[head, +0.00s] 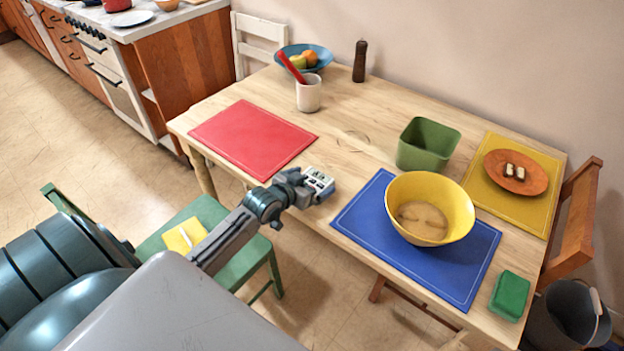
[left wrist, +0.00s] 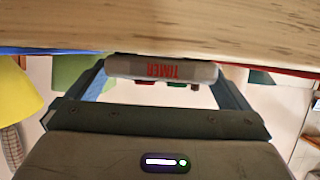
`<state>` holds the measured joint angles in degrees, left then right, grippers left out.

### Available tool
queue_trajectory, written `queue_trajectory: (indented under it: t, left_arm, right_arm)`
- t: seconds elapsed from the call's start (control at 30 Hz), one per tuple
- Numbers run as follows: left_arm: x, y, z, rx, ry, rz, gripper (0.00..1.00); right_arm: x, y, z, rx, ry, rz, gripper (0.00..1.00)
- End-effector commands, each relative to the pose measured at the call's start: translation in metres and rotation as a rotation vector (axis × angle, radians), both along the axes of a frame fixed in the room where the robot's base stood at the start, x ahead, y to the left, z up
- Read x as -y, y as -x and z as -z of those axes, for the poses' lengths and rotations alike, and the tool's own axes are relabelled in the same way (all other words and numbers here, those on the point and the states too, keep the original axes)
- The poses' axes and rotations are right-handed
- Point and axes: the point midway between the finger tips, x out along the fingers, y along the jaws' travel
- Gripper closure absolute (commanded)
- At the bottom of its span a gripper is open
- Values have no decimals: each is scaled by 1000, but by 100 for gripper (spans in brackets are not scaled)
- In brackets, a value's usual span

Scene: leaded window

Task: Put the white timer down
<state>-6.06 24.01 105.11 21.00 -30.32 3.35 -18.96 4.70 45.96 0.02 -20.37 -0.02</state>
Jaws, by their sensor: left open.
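The white timer (head: 319,182) is at the front edge of the wooden table, between the red and blue mats. In the left wrist view the timer (left wrist: 162,70) lies across the fingertips, its red TIMER lettering upside down. My left gripper (head: 308,188) is open, with its two fingers (left wrist: 162,82) on either side of the timer. The timer's underside is hidden, so I cannot tell how fully it rests on the tabletop. My right gripper is in neither view.
On the table (head: 350,150) are a red mat (head: 253,138), a blue mat (head: 365,235) under a yellow bowl (head: 430,205), a green tub (head: 428,145), a green box (head: 510,296) and a cup (head: 308,95). Bare wood lies beyond the timer. A green chair (head: 210,215) stands below my arm.

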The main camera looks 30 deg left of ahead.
Motion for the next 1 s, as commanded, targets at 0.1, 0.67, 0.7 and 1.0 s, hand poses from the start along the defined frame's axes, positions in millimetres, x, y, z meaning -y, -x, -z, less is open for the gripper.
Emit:
queue_trajectory:
  t: [0.1, 0.67, 0.7, 1.0]
  left_arm:
    - [-1, 15, -12, -3, -1, 0, 0]
    - [-7, 88, -43, -1, 0, 0, 0]
    - [-7, 92, -44, -2, 1, 0, 0]
    - [-8, 104, -45, 0, -1, 0, 0]
  right_arm:
    - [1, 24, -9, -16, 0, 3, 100]
    - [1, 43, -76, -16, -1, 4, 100]
    - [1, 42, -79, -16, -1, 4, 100]
    - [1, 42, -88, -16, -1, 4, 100]
